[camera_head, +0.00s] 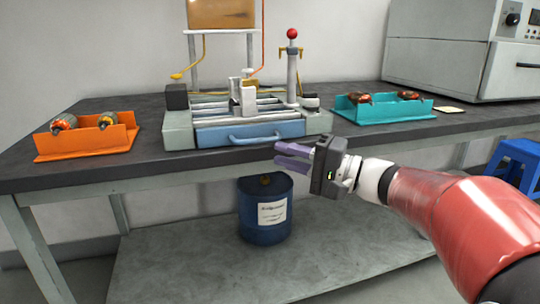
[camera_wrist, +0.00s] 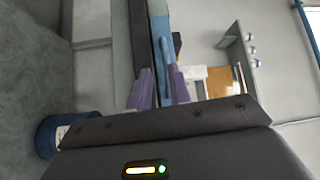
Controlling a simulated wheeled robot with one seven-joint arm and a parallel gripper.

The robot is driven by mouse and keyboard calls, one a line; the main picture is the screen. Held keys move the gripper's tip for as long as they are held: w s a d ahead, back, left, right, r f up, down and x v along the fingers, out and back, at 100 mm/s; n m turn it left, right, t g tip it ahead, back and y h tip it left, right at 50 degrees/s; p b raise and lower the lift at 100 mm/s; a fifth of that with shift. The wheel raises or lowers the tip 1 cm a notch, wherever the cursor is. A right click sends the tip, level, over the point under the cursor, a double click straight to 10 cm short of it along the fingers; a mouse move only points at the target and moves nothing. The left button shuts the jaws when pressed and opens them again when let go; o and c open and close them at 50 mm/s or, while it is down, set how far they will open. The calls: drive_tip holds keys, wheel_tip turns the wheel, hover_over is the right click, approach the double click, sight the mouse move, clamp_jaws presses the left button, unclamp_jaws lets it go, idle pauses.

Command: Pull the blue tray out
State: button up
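The blue tray (camera_head: 210,137) is a low drawer with a blue bar handle (camera_head: 254,139) on its front. It sits in the base of the winding machine, and its front looks flush with the base. My gripper (camera_head: 278,154) is in front of the tray's right part, near the handle's right end, with its purple fingers apart and empty. In the wrist view the blue tray (camera_wrist: 158,25) and its handle (camera_wrist: 167,62) appear turned on their side. The handle lies ahead of the gap between the fingers (camera_wrist: 161,80); I cannot tell how far ahead.
An orange tray (camera_head: 85,154) with wound parts stands on the bench at left. A teal tray (camera_head: 385,112) with parts stands at right. A blue drum (camera_head: 265,228) is on the shelf below. A grey oven (camera_head: 440,55) stands at the back right. Space before the tray is clear.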

sight(261, 142)
drive_tip(key=shift+t, duration=0.3)
drive_tip(key=x, duration=0.5)
drive_tip(key=p+x, duration=0.1)
drive_tip(key=x, duration=0.1)
drive_tip(key=shift+w+r, duration=0.4)
drive_tip(key=shift+w, duration=0.05)
drive_tip(key=shift+c, duration=0.3)
clamp_jaws()
